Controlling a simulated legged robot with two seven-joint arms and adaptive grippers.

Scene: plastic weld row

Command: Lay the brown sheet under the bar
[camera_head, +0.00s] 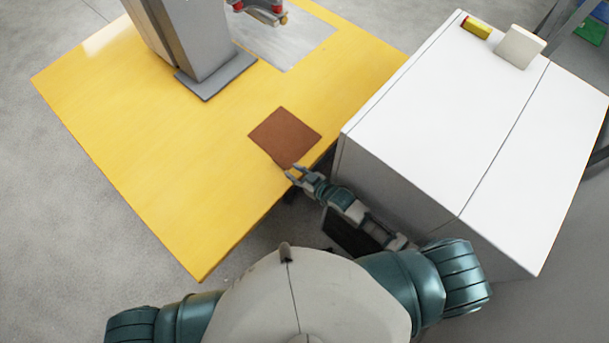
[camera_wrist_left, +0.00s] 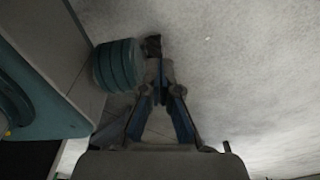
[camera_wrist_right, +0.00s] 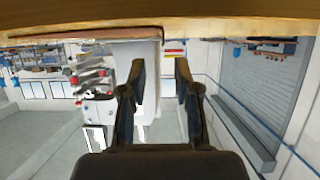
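The brown sheet (camera_head: 285,137) lies flat on the yellow table, near its right edge. My right gripper (camera_head: 292,173) is at the near corner of the sheet, by the table edge. Its two fingers are apart with nothing between them, as the right wrist view (camera_wrist_right: 160,75) also shows. A thin brown edge, apparently the sheet, shows there above the fingers.
The grey plate (camera_head: 290,45) lies on the yellow table (camera_head: 150,130). A grey machine column (camera_head: 205,45) stands left of it. A white cabinet (camera_head: 440,110) stands close right of the table, with a yellow block (camera_head: 476,27) and a pale block (camera_head: 520,46) on it. The table's left half is clear.

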